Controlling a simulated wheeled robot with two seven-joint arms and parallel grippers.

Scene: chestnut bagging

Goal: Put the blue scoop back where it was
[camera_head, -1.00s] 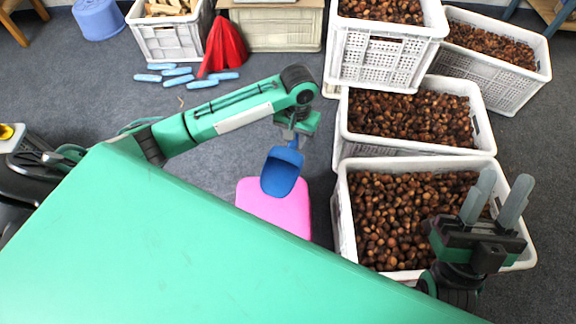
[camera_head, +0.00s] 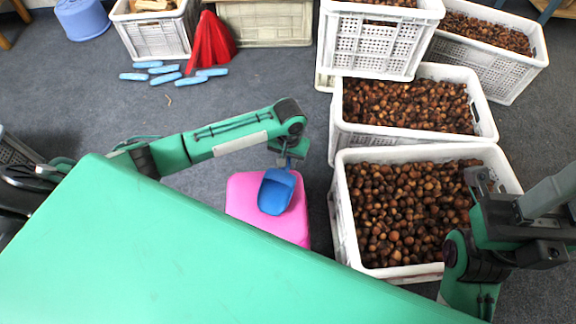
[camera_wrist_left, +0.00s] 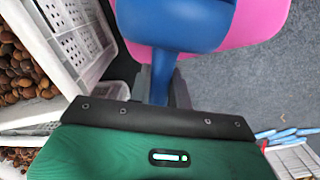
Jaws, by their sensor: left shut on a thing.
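The blue scoop (camera_head: 276,192) is over the pink stool (camera_head: 240,192) in the head view, with its bowl toward the front. I cannot tell whether it touches the seat. My left gripper (camera_head: 288,163) is shut on the scoop's handle, just behind the stool. In the left wrist view the blue scoop (camera_wrist_left: 175,22) extends from between the fingers of the left gripper (camera_wrist_left: 160,88), with the pink stool (camera_wrist_left: 255,22) beyond it. My right gripper (camera_head: 548,198) is at the right edge, beside the front chestnut crate. It is partly cut off and its opening is unclear.
White crates of chestnuts stand on the right; the front crate (camera_head: 341,215) is close beside the stool. A green surface (camera_head: 190,250) fills the foreground. Blue bags (camera_head: 165,78), a red cloth (camera_head: 210,45) and a blue tub (camera_head: 82,18) lie farther back. Grey floor left of the stool is clear.

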